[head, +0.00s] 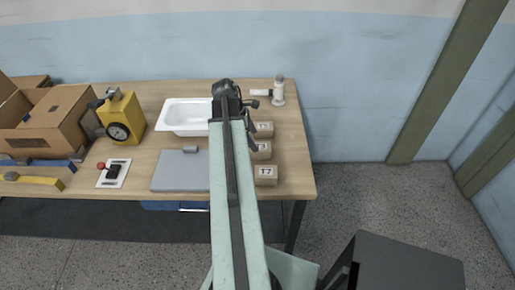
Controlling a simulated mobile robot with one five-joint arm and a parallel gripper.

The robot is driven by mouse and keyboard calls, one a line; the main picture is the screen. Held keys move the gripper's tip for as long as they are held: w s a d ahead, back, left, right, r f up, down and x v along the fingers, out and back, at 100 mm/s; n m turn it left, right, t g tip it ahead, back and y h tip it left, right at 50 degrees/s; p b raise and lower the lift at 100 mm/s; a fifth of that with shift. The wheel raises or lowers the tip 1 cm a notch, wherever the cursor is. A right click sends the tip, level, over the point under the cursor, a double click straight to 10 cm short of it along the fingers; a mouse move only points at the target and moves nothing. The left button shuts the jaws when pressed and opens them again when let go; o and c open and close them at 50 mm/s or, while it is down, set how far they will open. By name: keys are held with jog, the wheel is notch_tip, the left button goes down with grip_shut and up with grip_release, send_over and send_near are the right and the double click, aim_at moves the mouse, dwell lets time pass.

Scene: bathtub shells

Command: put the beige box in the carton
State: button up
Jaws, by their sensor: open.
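Several small items stand at the table's right end, among them three beige boxes with dark marks on them: a far one (265,129), a middle one (263,150) and a near one (266,175). Which one the task means, I cannot tell. The open carton (45,140) is brown cardboard with raised flaps, at the far left of the table. My gripper (252,118) is at the end of my outstretched arm, open, close to the far beige box. Nothing shows between its fingers. My arm partly hides the boxes' left sides.
A white tub shell (185,116), a yellow device with a dial (122,118), a grey plate (180,170) and a switch panel with a red knob (113,173) lie between carton and boxes. A white-grey fitting (278,91) stands behind the boxes. The table (305,180) ends just right of them.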

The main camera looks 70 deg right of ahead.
aim_at(259, 146)
jog(key=b+x, duration=0.2)
jog(key=shift+f, duration=0.35)
jog(key=shift+s+d+b, duration=0.1)
jog(key=shift+s+b, duration=0.1)
jog(key=shift+b, duration=0.1)
jog(key=b+x, duration=0.5)
jog(key=shift+d+f, duration=0.15)
jog(key=shift+f, duration=0.05)
jog(key=shift+r, duration=0.2)
grip_shut()
notch_tip(259, 146, up, 10)
jog(key=p, duration=1)
jog(key=shift+r+p, duration=0.2)
jog(key=shift+p, duration=0.2)
